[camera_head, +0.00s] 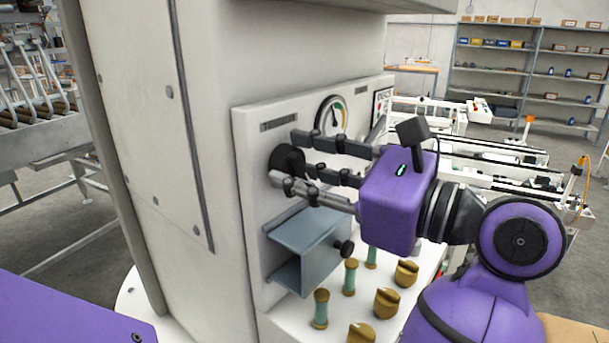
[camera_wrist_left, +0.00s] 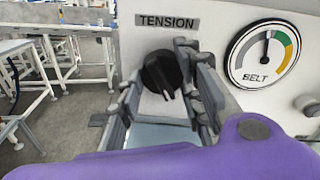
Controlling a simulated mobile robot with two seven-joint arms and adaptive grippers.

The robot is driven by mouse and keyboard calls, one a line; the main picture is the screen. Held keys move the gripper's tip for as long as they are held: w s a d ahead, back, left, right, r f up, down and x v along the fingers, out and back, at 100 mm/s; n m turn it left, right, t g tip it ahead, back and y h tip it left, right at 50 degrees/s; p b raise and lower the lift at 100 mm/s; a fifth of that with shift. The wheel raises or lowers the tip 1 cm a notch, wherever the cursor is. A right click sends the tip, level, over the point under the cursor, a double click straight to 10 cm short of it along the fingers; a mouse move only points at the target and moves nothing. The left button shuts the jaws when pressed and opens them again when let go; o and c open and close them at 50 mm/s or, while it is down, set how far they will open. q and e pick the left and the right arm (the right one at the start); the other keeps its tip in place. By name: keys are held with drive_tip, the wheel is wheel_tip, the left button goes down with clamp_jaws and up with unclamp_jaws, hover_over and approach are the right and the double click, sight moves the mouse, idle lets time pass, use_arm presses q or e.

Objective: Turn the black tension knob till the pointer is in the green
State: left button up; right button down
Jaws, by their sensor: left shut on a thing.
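The black tension knob (camera_head: 287,160) is on the light panel under a dark label plate. In the left wrist view the knob (camera_wrist_left: 160,72) shows below the word TENSION, its pointed ridge aimed down and slightly right. My left gripper (camera_head: 290,163) is shut on the knob, with fingers on both sides of it; they partly cover it in the head view. The round belt gauge (camera_head: 331,114) is up and to the right of the knob. In the left wrist view its pointer (camera_wrist_left: 266,46) stands about straight up, on white, just left of the green band (camera_wrist_left: 284,39). My right gripper is not in view.
A grey-blue open box (camera_head: 305,245) with a black knob juts out below the tension knob. Several brass knobs (camera_head: 387,303) and green-and-brass posts (camera_head: 349,277) stand on the white ledge below. A conveyor (camera_head: 480,155) and shelves (camera_head: 530,75) are farther back.

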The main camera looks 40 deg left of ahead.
use_arm(q)
drive_tip(key=shift+f, duration=0.3)
drive_tip(key=shift+s+r, duration=0.1)
drive_tip(key=o, duration=1.1)
drive_tip(key=shift+c, duration=0.2)
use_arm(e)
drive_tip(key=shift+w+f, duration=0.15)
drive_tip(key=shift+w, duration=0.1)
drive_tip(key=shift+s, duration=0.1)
use_arm(q)
drive_tip(key=shift+r, duration=0.1)
drive_tip(key=d, duration=1.2)
drive_tip(key=shift+w, duration=0.4)
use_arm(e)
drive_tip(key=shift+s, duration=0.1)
